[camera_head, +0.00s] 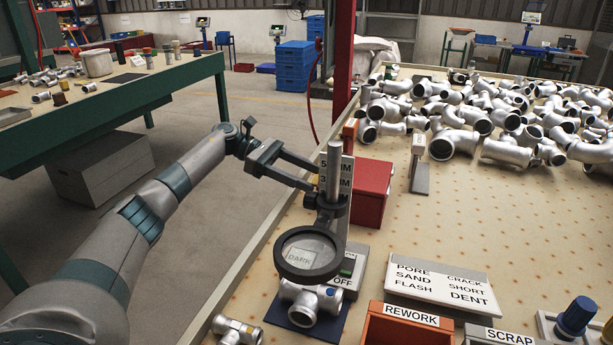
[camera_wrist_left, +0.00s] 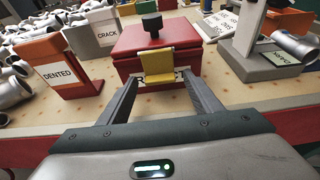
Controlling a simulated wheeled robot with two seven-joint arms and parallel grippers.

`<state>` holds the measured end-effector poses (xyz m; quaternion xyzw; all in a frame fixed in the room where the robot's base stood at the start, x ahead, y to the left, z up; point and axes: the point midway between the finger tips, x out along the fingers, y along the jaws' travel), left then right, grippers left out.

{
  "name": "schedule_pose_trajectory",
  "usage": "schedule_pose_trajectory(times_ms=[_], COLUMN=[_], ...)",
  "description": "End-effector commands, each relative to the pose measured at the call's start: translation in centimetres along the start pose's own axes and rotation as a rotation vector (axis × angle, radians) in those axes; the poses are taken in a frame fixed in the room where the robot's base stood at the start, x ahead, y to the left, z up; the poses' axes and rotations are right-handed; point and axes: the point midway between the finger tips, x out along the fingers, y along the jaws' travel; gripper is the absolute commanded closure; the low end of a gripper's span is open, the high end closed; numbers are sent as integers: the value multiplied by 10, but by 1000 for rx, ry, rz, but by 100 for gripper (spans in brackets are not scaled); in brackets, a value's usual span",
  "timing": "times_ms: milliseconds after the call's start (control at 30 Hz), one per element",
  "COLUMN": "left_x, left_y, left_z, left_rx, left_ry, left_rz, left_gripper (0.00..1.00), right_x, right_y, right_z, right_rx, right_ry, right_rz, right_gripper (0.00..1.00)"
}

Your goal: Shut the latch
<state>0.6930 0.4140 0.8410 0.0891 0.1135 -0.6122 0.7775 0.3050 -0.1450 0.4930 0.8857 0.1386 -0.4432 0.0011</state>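A red box (camera_head: 371,192) stands on the inspection table behind the magnifier stand. In the left wrist view the red box (camera_wrist_left: 128,44) has a black knob on top and a yellow latch (camera_wrist_left: 158,66) on its near side. I cannot tell whether the latch is engaged. My left gripper (camera_head: 312,178) is open, reaching from the left toward the box. In the left wrist view the gripper's fingers (camera_wrist_left: 160,86) stand apart on either side of the latch's lower end, with nothing held. In the head view the magnifier stand hides the latch. My right gripper is out of view.
The magnifier (camera_head: 310,254) stands close to my left gripper, with a pipe casting (camera_head: 311,303) below it. A REWORK bin (camera_head: 405,325) and a label board (camera_head: 440,288) stand in front. Metal castings (camera_head: 480,115) are heaped behind.

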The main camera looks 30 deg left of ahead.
Motion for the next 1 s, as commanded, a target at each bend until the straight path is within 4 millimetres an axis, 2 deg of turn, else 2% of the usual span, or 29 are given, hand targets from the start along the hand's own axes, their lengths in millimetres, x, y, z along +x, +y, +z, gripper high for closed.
schedule_pose_trajectory(times_ms=[300,467,667,1000], left_x=[-1,-9,-33,-94], left_y=[0,0,1,1], left_z=[0,0,0,0], left_rx=[0,1,0,1], left_ry=[1,1,1,-2], left_rz=[0,1,3,4], left_gripper=[42,42,42,42], right_x=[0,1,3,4], right_y=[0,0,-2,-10], right_z=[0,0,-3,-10], right_rx=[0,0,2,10], right_ry=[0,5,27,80], right_rz=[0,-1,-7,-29], right_gripper=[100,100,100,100])
